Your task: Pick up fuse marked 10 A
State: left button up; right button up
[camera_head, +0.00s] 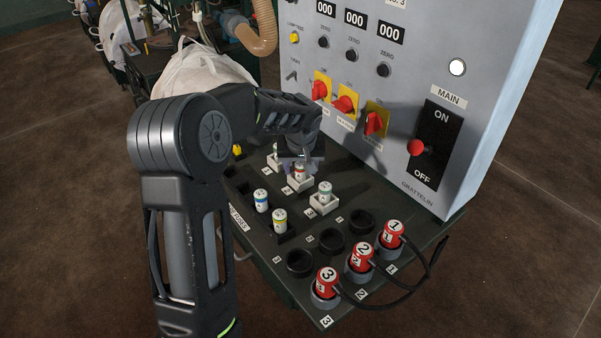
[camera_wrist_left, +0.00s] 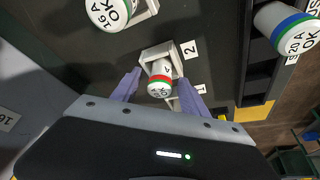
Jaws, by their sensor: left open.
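A white fuse with a red and a green band (camera_wrist_left: 160,80) stands upright in a white square holder by label 2 in the left wrist view. Its cap lettering is turned and small, so I cannot read the rating surely. In the head view this fuse (camera_head: 299,173) is in the middle holder. My left gripper (camera_head: 300,160) is above it, pointing down. Its two fingers are apart, one on each side of the fuse, and not visibly touching it. My right gripper is not in view.
Other fuses stand close by: one in a white holder (camera_head: 325,191), a blue-banded one (camera_head: 261,200) and a yellow-banded one (camera_head: 280,220) in a black rack. Red numbered plugs with cables (camera_head: 361,257) are at the front right. The grey control panel (camera_head: 450,110) rises behind.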

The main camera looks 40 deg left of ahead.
pick_arm(q)
jog(key=shift+c, duration=0.3)
grip_shut()
dwell(0.4)
